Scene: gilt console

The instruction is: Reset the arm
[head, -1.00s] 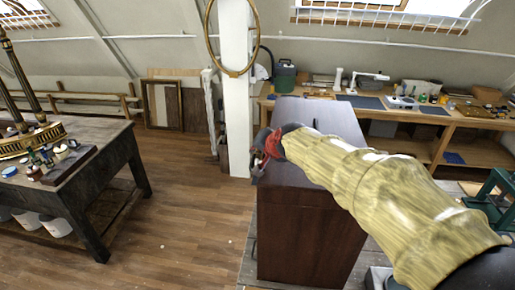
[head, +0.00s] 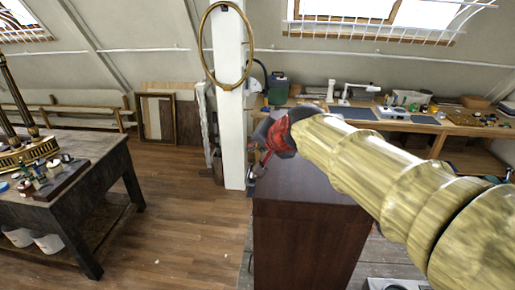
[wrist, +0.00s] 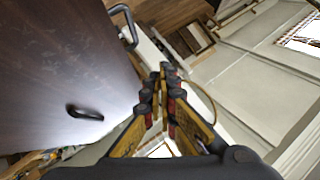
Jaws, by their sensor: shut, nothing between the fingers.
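My arm reaches in from the right of the head view in a gold-coloured sleeve, with a red and dark wrist at its end. My gripper (head: 254,172) is at the left edge of the dark wooden cabinet (head: 310,225), partly hidden behind the wrist. In the wrist view my gripper (wrist: 167,70) has its black and yellow fingers together, with nothing between them. The dark wooden surface (wrist: 50,60) fills the left of that view, apart from the fingers. Two dark handle-like pieces (wrist: 85,113) show by it.
A white post (head: 232,130) with a gilt ring (head: 208,58) stands behind the gripper. A workbench (head: 440,128) with tools runs along the back right. A dark table (head: 70,200) with jars and a gilt piece stands at left. Floor between table and cabinet is clear.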

